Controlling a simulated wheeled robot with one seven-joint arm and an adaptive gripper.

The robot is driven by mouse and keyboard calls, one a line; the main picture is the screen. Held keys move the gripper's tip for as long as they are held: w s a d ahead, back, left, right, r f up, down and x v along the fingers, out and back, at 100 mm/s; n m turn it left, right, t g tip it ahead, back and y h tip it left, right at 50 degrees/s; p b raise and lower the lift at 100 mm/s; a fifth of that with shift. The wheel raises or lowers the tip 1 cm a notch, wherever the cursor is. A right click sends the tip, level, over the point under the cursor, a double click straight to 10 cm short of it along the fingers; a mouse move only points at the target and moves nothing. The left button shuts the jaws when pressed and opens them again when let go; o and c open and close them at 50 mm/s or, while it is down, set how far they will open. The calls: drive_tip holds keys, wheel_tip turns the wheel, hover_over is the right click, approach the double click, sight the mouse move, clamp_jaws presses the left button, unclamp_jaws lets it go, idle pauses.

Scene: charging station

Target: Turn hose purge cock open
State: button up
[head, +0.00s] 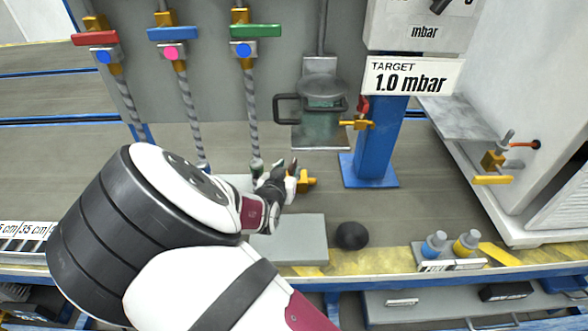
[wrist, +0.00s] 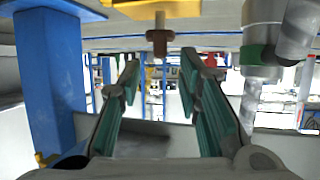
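The green-marked hose (head: 251,115) hangs down, and its lower end is beside my gripper. A small brass-yellow fitting (head: 306,181), likely the purge cock, shows just right of my gripper's fingers (head: 287,172). In the wrist view a yellow part (wrist: 165,10) with a short brown stem (wrist: 159,38) is at the top, above the gap between the fingers. A grey pipe end with a green band (wrist: 258,54) is at the right. My gripper (wrist: 162,72) is open, with nothing between its green pads. Whether a finger touches the fitting cannot be told.
A blue post (head: 372,145) with a "1.0 mbar" target sign (head: 412,77) stands at the right. A black knob (head: 352,235) and two small bottles (head: 450,244) are near the front edge. A grey plate (head: 290,238) lies below my gripper.

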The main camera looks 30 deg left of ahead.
sight(292, 165)
drive_tip(key=shift+b+x, duration=1.5)
drive_tip(key=shift+x, duration=1.45)
drive_tip(key=shift+c, duration=0.6)
